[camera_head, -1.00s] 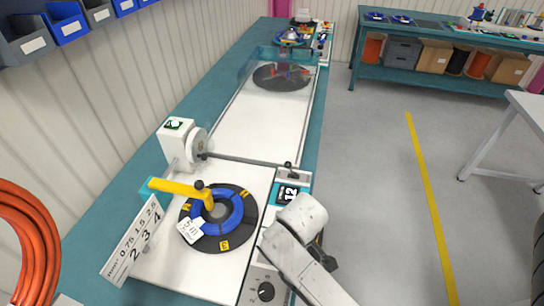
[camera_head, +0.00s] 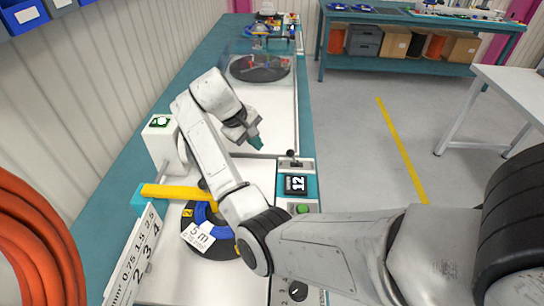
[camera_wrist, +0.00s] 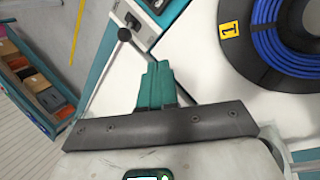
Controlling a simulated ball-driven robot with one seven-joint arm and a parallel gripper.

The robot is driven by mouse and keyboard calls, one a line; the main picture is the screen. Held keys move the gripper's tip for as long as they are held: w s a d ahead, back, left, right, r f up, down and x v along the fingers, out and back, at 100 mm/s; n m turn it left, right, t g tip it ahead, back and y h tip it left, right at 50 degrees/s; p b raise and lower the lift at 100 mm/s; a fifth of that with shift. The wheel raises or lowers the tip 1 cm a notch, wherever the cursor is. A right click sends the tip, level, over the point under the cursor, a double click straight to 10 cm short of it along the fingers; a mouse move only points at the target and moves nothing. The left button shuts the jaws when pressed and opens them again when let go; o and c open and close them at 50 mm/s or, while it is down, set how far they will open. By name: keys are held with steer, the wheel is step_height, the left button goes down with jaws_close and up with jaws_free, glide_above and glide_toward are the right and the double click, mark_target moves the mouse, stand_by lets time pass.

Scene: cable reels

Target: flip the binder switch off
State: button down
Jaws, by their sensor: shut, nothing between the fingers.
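No label for the binder switch is readable, so I cannot tell which control it is. A white box (camera_head: 160,145) at the left bears a small green-and-white control (camera_head: 160,122) on top.
A blue cable coil (camera_head: 204,217) lies on a black turntable under a yellow arm (camera_head: 165,191), partly hidden by my arm. A number board (camera_head: 131,262) stands at the front left. A clear cover stands over the far turntable (camera_head: 259,68). The floor at the right is open.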

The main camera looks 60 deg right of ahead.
mark_target(291, 153)
steer(key=shift+w, duration=0.1)
steer(key=x, duration=1)
steer(key=shift+d+p, duration=0.1)
steer(key=shift+p, duration=0.3)
steer(key=shift+s+d+r+p, duration=0.2)
steer(key=shift+s+d, duration=0.15)
steer(key=shift+d, duration=0.15)
steer(key=shift+s+d+r+p, duration=0.15)
steer(key=shift+s+d+p, duration=0.05)
steer(key=shift+s+d, duration=0.6)
steer(key=shift+d, duration=0.3)
steer(key=shift+d+r, duration=0.1)
steer(key=shift+d, duration=0.05)
